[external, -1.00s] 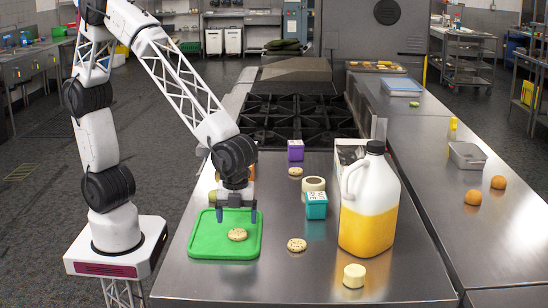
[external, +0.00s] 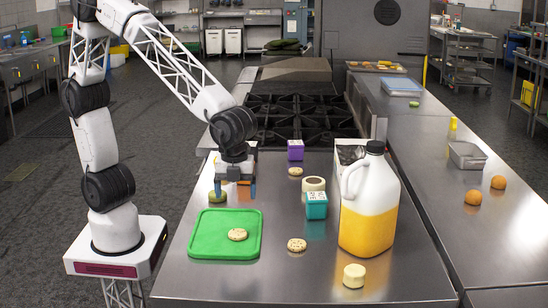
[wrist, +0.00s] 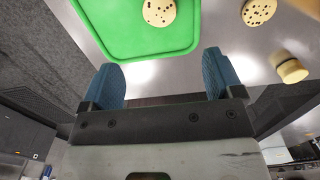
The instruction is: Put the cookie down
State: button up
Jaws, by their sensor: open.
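A round, speckled cookie (external: 237,234) lies flat on the green tray (external: 198,247) on the steel counter. The wrist view also shows this cookie (wrist: 159,12) on the green tray (wrist: 118,48), beyond my fingertips. My gripper (external: 235,190) is open and empty, raised above the counter just behind the tray's far edge. In the wrist view its two blue fingers (wrist: 162,78) stand wide apart with nothing between them. A second cookie (external: 297,245) lies on the bare counter right of the tray, and a third (external: 295,171) lies farther back.
A large jug of orange liquid (external: 368,210) stands right of the cookies. A pale cylinder (external: 354,276) is near the front. The stove (external: 300,118) is at the back.

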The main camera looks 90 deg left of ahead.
jog(key=shift+a, duration=0.1)
jog(key=s+a+r+n+t, duration=0.1)
jog(key=s+a+r+n, duration=0.1)
jog(key=s+a+n, duration=0.4)
jog(key=s+a+r+n, duration=0.2)
jog(key=s+a+n, duration=0.4)
jog(key=a, duration=0.7)
jog(key=s+a+r+n+t, duration=0.1)
jog(key=s+a+r+n, duration=0.1)
jog(key=s+a+n, duration=0.3)
jog(key=s+a, duration=0.3)
jog(key=a, duration=0.1)
jog(key=shift+s+a+r+n+t, duration=0.25)
jog(key=shift+a+r+n+t, duration=0.05)
jog(key=shift+a+r+n, duration=0.1)
jog(key=shift+o, duration=0.5)
jog(key=shift+w, duration=0.1)
